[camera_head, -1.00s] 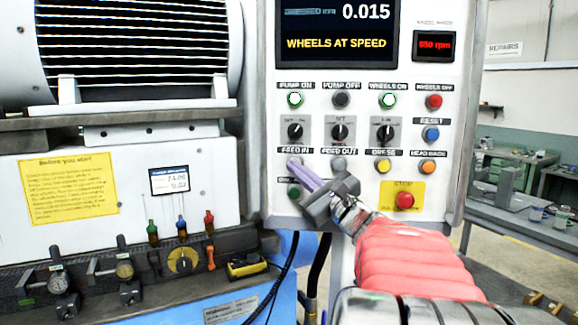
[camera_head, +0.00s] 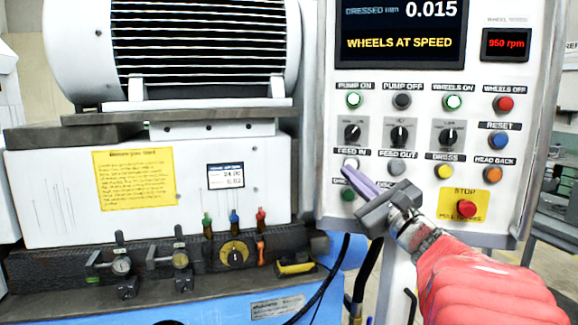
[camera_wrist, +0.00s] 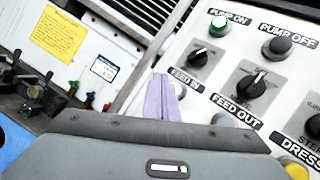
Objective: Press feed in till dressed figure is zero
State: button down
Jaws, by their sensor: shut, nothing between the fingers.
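The control panel screen (camera_head: 402,32) reads dressed 0.015 with "WHEELS AT SPEED" below. The white FEED IN button (camera_head: 351,164) sits under its label on the panel's left side. My gripper (camera_head: 347,172) is shut, and its purple fingertips are at the lower edge of this button. The FEED OUT button (camera_head: 397,167) is just to the right.
Near the fingers are a green button (camera_head: 348,195), the yellow DRESS button (camera_head: 444,171), the orange HEAD BACK button (camera_head: 494,173) and the red STOP button (camera_head: 467,208). Knobs (camera_head: 400,133) stand out above. The grinder's gauges and valves (camera_head: 180,260) are at lower left.

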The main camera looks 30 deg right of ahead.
jog(key=shift+s+a, duration=0.75)
jog(key=shift+a, duration=0.1)
dwell(2.1)
jog(key=shift+s+a+r+n+g+y, duration=0.15)
jog(key=shift+s+a+n+g, duration=0.3)
jog(key=shift+n+g, duration=0.3)
jog(key=shift+s+a+r+n+g+y, duration=0.1)
jog(key=shift+s+a+n+g+y, duration=0.1)
jog(key=shift+s+a+n+g, duration=0.5)
jog(key=shift+s+a+r+n+g+y, duration=0.2)
jog(key=shift+n+g, duration=0.35)
jog(key=shift+n, duration=0.4)
jog(key=shift+w+a+f, duration=0.1)
jog(key=w+d, duration=0.6)
jog(key=shift+d, duration=0.4)
